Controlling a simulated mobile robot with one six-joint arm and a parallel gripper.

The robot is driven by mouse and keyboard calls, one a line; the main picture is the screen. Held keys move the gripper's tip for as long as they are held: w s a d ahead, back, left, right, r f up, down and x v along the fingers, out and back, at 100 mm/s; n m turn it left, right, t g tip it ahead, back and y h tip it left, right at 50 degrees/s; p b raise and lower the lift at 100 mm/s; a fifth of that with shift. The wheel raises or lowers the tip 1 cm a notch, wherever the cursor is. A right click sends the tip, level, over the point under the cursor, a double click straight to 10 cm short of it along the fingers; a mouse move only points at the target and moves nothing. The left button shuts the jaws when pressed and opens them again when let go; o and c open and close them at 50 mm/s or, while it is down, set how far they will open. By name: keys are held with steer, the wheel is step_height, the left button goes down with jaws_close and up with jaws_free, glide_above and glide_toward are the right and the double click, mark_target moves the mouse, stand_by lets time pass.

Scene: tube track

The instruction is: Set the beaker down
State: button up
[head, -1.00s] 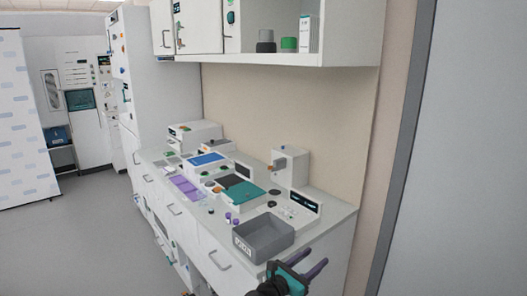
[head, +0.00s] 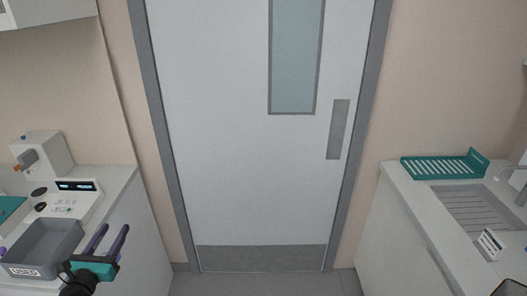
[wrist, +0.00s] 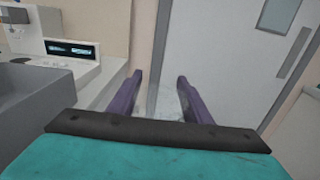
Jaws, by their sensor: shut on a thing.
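My gripper (head: 114,232) has two purple fingers on a teal body and is at the lower left of the head view, in front of the left bench's end. In the wrist view its fingers (wrist: 160,82) point toward the door. They are shut on the beaker (wrist: 168,103), which shows only as a faint, clear, whitish shape between them. Its outline and any contents cannot be made out. In the head view the beaker cannot be told apart from the background.
The left bench (head: 118,178) holds a grey bin (head: 45,243) and a white instrument. A closed door (head: 220,150) is ahead. The right counter (head: 405,190) has a teal rack (head: 440,168), a ridged drainboard (head: 475,207) and a small labelled item (head: 490,244). Floor is clear between.

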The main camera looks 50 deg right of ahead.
step_height(320, 180, up, 3)
steer(key=shift+f+p, duration=0.2)
steer(key=shift+p, duration=0.7)
steer(key=shift+d, duration=0.15)
